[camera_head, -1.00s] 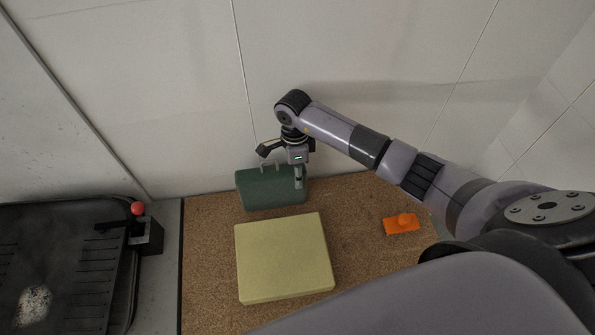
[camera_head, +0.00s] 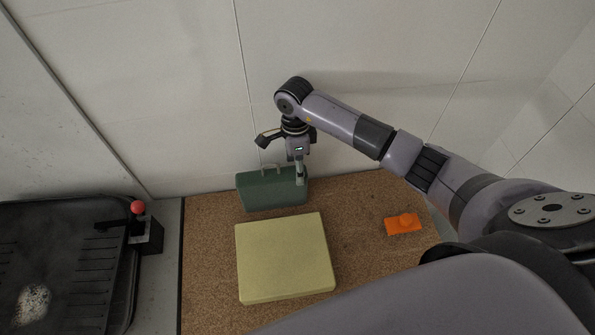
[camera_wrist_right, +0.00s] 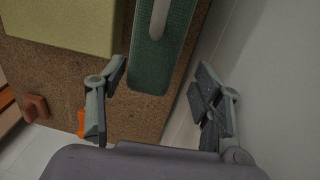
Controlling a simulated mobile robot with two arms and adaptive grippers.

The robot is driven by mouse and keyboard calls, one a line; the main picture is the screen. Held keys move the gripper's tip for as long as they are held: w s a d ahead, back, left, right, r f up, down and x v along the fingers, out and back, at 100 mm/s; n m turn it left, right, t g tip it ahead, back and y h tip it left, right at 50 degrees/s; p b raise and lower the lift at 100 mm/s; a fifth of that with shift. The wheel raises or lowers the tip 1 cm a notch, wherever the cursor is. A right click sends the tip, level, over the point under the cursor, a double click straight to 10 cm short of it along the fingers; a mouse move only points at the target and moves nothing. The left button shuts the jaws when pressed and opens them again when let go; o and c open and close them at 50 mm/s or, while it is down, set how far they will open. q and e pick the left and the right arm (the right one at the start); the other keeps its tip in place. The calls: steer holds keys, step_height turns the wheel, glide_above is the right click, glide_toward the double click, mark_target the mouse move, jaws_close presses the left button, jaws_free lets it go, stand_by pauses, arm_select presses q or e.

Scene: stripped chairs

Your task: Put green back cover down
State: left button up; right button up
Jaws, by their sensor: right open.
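The green back cover (camera_head: 268,193) stands on edge on the brown speckled surface, close to the wall, with a thin light handle on its top edge. It also shows in the right wrist view (camera_wrist_right: 150,78), with a grey bar along its top. My right gripper (camera_head: 299,178) is over the right end of the cover. In the wrist view my right gripper (camera_wrist_right: 163,88) has its fingers wide apart, one on each side of the cover's near end, with nothing gripped. My left gripper is in neither view.
A yellow cushion-like block (camera_head: 285,258) lies in front of the cover. An orange piece (camera_head: 403,224) lies to the right. A black tray (camera_head: 60,255) and a small black device with a red ball (camera_head: 138,208) are at the left. The wall (camera_head: 190,120) is close behind.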

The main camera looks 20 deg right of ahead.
steer(key=r, duration=0.3)
steer(key=r+b, duration=0.1)
steer(key=r, duration=0.5)
steer(key=shift+w+r+b, duration=0.15)
steer(key=shift+w+b, duration=0.2)
steer(key=shift+w, duration=0.05)
steer(key=shift+s, duration=0.1)
